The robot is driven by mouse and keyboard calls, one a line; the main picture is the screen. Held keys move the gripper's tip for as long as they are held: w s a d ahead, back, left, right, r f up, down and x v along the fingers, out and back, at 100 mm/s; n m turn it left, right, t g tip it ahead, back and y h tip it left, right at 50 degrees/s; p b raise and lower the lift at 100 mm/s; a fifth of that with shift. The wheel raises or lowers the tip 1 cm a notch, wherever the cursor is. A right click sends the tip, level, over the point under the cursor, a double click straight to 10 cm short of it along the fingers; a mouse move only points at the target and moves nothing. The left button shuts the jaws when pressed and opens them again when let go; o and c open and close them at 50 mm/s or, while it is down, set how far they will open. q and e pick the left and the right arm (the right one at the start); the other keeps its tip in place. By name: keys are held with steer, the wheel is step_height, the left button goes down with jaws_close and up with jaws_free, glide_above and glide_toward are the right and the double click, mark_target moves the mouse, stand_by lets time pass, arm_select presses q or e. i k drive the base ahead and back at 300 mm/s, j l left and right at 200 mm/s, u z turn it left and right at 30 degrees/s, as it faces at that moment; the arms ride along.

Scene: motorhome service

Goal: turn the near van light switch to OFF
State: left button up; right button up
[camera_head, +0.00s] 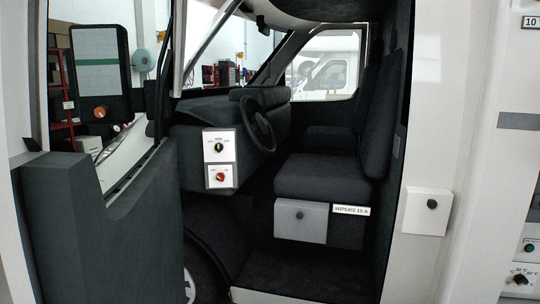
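No switch in view can be surely read as the van light switch. On the van's dashboard side, a white plate holds a dark rotary knob (218,145) with a yellow-green mark, its pointer roughly upright. Below it, a second plate holds a red-orange knob (220,177). The small lettering around both knobs is too small to read surely. At far right, a panel carries a green button (529,248) and a dark knob (520,279) with tiny marks. Neither of my grippers is in view.
The van door (100,225) stands open at left, with a mirror (101,72) above it. The driver's seat (325,177) is behind the steering wheel (257,125). A white box with a black knob (432,204) is on the right wall. The doorway between is open.

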mark_target(218, 147)
steer(key=i+l+u, duration=0.15)
steer(key=u, duration=0.2)
steer(key=i+l+u, duration=0.1)
steer(key=l+u, duration=0.3)
steer(key=i+l+u, duration=0.1)
steer(key=u, duration=0.25)
steer(key=i+l+u, duration=0.2)
steer(key=u, duration=0.2)
steer(key=i+l+u, duration=0.15)
steer(key=u, duration=0.2)
